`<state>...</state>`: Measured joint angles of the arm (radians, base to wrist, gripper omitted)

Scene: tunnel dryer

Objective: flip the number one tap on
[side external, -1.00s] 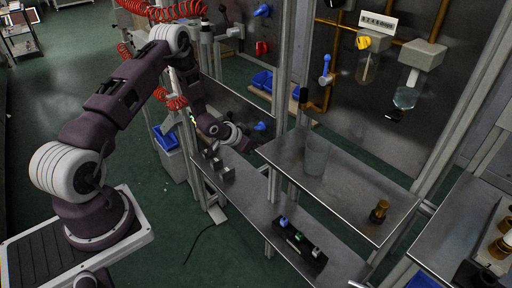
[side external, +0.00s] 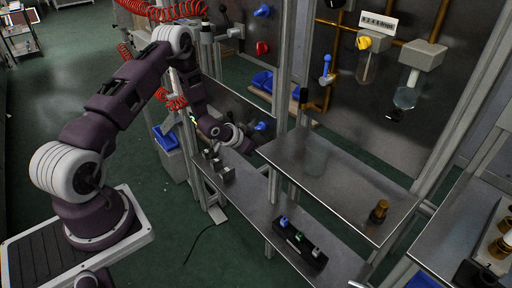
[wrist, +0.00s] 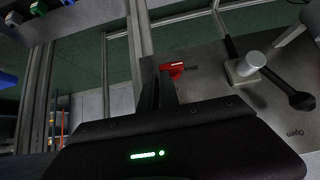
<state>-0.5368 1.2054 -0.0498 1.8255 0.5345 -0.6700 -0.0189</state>
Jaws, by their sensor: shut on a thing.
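In the wrist view, a small red tap handle (wrist: 175,69) stands out from a grey panel, with small lettering beside it that I cannot read. My gripper (wrist: 163,76) is at this handle, its narrow dark fingers close together and shut on it. The near finger hides part of the handle. In the side view, the end of my arm is low behind the frame post, near the lower panel, and the fingertips and the red handle there are hidden. No number one label is readable.
In the wrist view, a black lever (wrist: 262,66) on a pale mount sits right of the gripper, near an "Open" marking. In the side view, a blue tap (side external: 260,126) is just right of my wrist. Metal posts and a steel shelf (side external: 345,190) stand close by.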

